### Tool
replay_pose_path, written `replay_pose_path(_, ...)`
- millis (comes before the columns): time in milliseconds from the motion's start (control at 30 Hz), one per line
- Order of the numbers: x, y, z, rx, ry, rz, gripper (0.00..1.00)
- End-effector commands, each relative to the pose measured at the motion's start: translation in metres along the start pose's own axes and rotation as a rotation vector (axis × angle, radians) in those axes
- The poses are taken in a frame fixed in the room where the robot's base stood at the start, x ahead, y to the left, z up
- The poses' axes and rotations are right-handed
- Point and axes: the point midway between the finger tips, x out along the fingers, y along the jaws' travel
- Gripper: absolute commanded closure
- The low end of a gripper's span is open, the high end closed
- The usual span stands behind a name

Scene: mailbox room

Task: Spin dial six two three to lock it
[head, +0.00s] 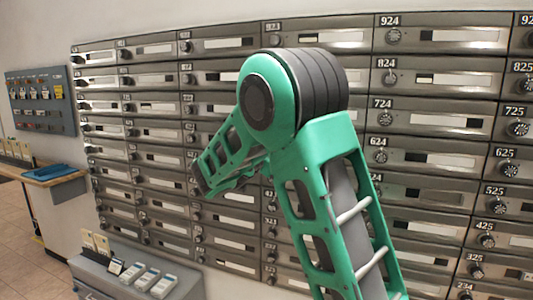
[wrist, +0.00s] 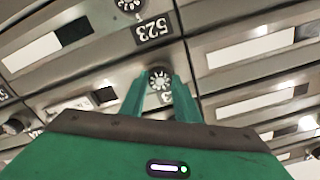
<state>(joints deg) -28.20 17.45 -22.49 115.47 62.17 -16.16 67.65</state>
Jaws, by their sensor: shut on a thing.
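In the wrist view, which is upside down, my gripper (wrist: 159,85) has its two green fingers on either side of a round dial (wrist: 160,76) and is shut on it. The label 523 (wrist: 152,32) sits between this dial and another dial (wrist: 128,5) at the top edge, so the held dial is in the row above 523, which fits 623. In the head view my green arm covers this part of the wall, and neither the held dial nor my fingertips can be made out.
A wall of grey mailboxes (head: 435,78) fills the head view, with dials close together in columns. A grey cabinet (head: 125,285) with small boxes stands low at the left. A wooden counter (head: 50,178) and a switch panel (head: 40,100) are farther left.

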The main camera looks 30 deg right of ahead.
Motion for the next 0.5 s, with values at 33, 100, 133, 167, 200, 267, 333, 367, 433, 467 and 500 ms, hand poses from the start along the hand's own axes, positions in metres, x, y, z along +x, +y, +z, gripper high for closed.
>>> replay_pose_path(33, 0.0004, 0.0032, 0.002, 0.018, -0.004, 0.007, 0.93)
replay_pose_path(100, 0.0002, 0.003, 0.0021, 0.047, -0.004, 0.006, 0.93)
replay_pose_path(133, 0.0003, 0.003, 0.0021, 0.058, -0.004, 0.006, 0.93)
replay_pose_path(167, 0.0003, 0.003, 0.0021, 0.068, -0.004, 0.006, 0.93)
replay_pose_path(200, 0.0004, 0.0031, 0.002, 0.08, -0.004, 0.007, 0.93)
replay_pose_path(267, 0.0004, 0.0031, 0.002, 0.093, -0.003, 0.007, 0.93)
replay_pose_path(333, 0.0005, 0.0032, 0.0019, 0.105, -0.003, 0.007, 0.93)
replay_pose_path(367, 0.0005, 0.0032, 0.0019, 0.109, -0.003, 0.007, 0.93)
replay_pose_path(433, 0.0005, 0.0032, 0.0019, 0.115, -0.003, 0.007, 0.93)
replay_pose_path(467, 0.0005, 0.0032, 0.0019, 0.116, -0.003, 0.007, 0.93)
replay_pose_path(500, 0.0005, 0.0032, 0.0019, 0.117, -0.003, 0.007, 0.93)
